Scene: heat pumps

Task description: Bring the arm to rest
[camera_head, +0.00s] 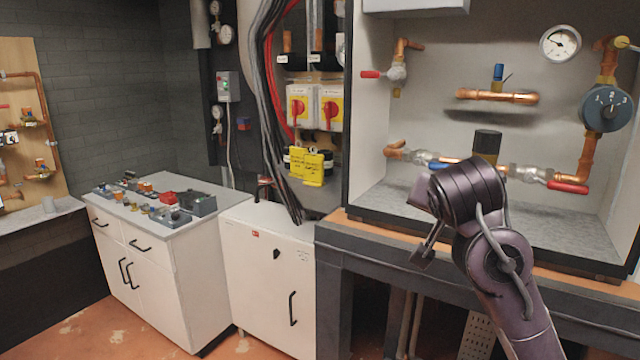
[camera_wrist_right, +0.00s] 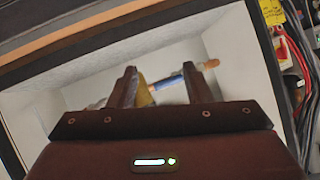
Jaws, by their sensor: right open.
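My right arm (camera_head: 500,260) comes in from the bottom right of the head view, bent in front of the heat pump cabinet. Its right gripper (camera_head: 424,228) points to the left, in front of the cabinet's front edge. In the right wrist view the gripper (camera_wrist_right: 161,80) shows two dark fingers standing apart with nothing held between them. Behind the fingers there is copper pipe and a blue-handled part inside the cabinet. My left gripper is in neither view.
The open cabinet (camera_head: 400,208) holds copper pipes, a red-handled valve (camera_head: 568,187), a gauge (camera_head: 560,43) and a numbered dial (camera_head: 606,108). Left of it are yellow-and-red switches (camera_head: 330,108), hanging cables and a white cabinet (camera_head: 268,270). A drawer unit (camera_head: 150,275) bears several small parts.

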